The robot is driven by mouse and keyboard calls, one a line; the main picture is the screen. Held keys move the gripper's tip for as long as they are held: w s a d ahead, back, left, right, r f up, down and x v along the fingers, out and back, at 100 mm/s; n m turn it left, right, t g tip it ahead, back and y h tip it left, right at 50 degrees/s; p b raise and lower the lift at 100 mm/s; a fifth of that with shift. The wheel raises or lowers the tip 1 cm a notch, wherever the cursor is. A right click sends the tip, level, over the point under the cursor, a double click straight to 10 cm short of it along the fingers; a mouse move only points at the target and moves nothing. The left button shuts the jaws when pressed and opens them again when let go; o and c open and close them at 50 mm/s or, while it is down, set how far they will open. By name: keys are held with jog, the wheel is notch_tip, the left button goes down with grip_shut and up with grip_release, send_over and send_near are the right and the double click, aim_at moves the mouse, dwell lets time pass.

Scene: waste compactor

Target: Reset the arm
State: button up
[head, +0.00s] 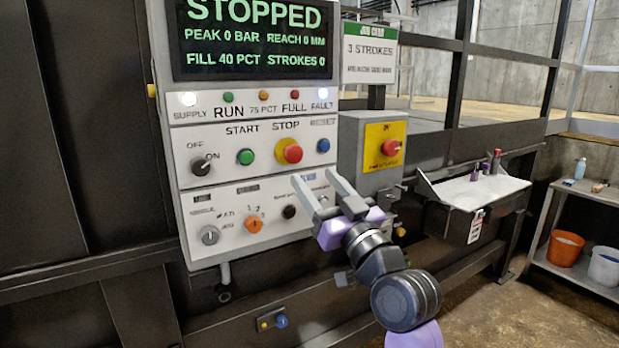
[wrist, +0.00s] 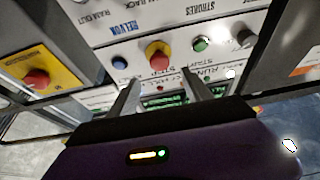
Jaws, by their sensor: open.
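My gripper (head: 313,177) is open and empty, with its two grey fingers apart in front of the lower right of the control panel (head: 240,187). It also shows in the wrist view (wrist: 160,82), where the panel appears upside down. The red STOP button (head: 290,152) on its yellow collar is just above the fingers in the head view. The green START button (head: 245,157) and a blue button (head: 323,146) sit to either side. My forearm and gripper hide part of the panel's lower right. I cannot tell whether the fingertips touch the panel.
The display (head: 252,40) reads STOPPED, fill 40 pct, strokes 0. A grey box with a red knob (head: 391,147) stands right of the panel, close to my gripper. A job card (head: 370,52) reads 3 strokes. A shelf tray (head: 470,192) and buckets (head: 565,248) are farther right.

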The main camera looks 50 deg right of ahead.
jog(key=shift+s, duration=0.25)
dwell(0.4)
